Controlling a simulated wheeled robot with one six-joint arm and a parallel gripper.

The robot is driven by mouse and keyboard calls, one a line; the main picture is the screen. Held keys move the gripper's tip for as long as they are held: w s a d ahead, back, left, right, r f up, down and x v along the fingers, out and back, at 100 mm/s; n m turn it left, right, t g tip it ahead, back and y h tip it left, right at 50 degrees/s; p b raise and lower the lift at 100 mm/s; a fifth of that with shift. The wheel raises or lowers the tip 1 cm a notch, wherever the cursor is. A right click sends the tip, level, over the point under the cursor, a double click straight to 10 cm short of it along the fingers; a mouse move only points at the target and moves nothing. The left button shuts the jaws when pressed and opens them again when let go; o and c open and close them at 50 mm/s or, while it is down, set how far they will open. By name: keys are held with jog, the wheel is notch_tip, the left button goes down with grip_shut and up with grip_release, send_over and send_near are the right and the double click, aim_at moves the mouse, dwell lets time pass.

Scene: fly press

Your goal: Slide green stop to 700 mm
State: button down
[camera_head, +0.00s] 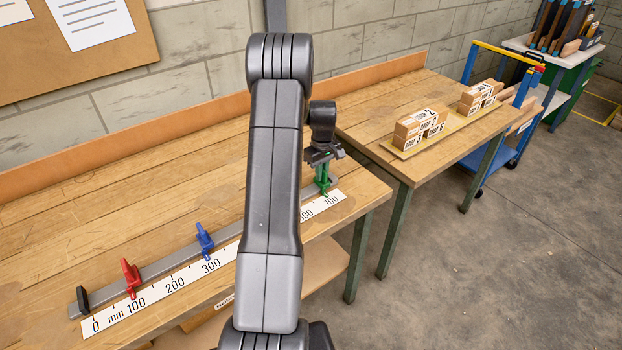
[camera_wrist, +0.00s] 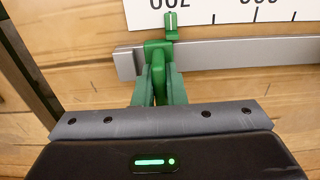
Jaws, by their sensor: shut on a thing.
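The green stop (camera_head: 323,187) sits on the grey rail (camera_head: 165,266) near the right end of the white scale (camera_head: 222,263). In the wrist view the green stop (camera_wrist: 160,48) straddles the rail (camera_wrist: 235,52), and its white-lined pointer (camera_wrist: 171,22) lies over the scale, lined up with the upside-down 700 label as closely as I can tell. My gripper (camera_head: 323,165) is above the stop, and in the wrist view my gripper (camera_wrist: 158,88) is shut on the stop's upright part. The 700 tick itself is hidden under the pointer.
A red stop (camera_head: 131,278) sits near 100 and a blue stop (camera_head: 204,241) near 300 on the same rail. A black end block (camera_head: 83,300) stands at the zero end. A second table (camera_head: 390,105) with stacked wooden blocks (camera_head: 415,124) stands to the right.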

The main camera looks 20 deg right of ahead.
jog(key=shift+w, duration=0.1)
jog(key=c, duration=1.5)
grip_release()
notch_tip(320, 180, up, 14)
jog(key=shift+f+b, duration=0.1)
jog(key=shift+b, duration=0.85)
notch_tip(320, 180, down, 14)
jog(key=shift+r+p, duration=0.1)
jog(key=shift+p, duration=0.9)
jog(key=shift+s+a, duration=0.25)
jog(key=shift+a, duration=0.2)
jog(key=shift+a, duration=0.1)
